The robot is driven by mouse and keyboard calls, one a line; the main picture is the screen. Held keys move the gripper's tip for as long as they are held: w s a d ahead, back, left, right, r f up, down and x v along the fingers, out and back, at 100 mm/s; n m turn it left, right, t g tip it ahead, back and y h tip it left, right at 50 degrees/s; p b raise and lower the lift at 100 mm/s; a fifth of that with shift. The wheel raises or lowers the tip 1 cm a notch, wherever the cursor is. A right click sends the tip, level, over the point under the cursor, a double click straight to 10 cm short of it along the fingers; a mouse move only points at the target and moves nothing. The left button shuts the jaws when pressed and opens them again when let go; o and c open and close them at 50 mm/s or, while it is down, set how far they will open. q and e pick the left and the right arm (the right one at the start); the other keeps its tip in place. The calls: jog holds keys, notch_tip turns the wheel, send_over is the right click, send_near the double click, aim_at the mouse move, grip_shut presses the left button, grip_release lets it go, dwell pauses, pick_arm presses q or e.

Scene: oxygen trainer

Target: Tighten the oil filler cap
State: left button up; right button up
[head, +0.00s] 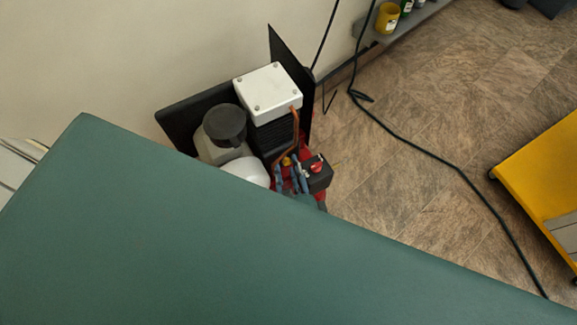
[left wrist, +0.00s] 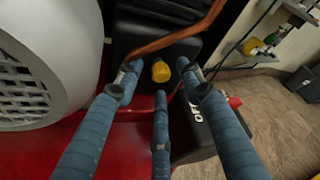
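The yellow oil filler cap (left wrist: 160,71) sits low on the black compressor block, below a copper pipe, in the left wrist view. In the head view it is a small yellow spot (head: 287,161). My left gripper (left wrist: 157,82) has three blue fingers, which also show in the head view (head: 293,176). The fingers are spread, two on either side of the cap and one below it. There are visible gaps between the tips and the cap, so the gripper looks open and empty. My right gripper is in neither view.
The compressor has a white box (head: 268,92), a copper pipe (left wrist: 178,38) and a black switch box with a red knob (head: 317,164) close to the fingers. A light grey motor housing (left wrist: 45,55) stands at left. A dark cable (head: 440,160) crosses the floor near a yellow cart (head: 530,185).

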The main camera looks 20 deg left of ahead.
pick_arm(q)
jog(key=shift+w+a, duration=0.2)
jog(key=shift+w, duration=0.05)
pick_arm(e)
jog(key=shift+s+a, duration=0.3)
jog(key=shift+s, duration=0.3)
pick_arm(q)
grip_shut()
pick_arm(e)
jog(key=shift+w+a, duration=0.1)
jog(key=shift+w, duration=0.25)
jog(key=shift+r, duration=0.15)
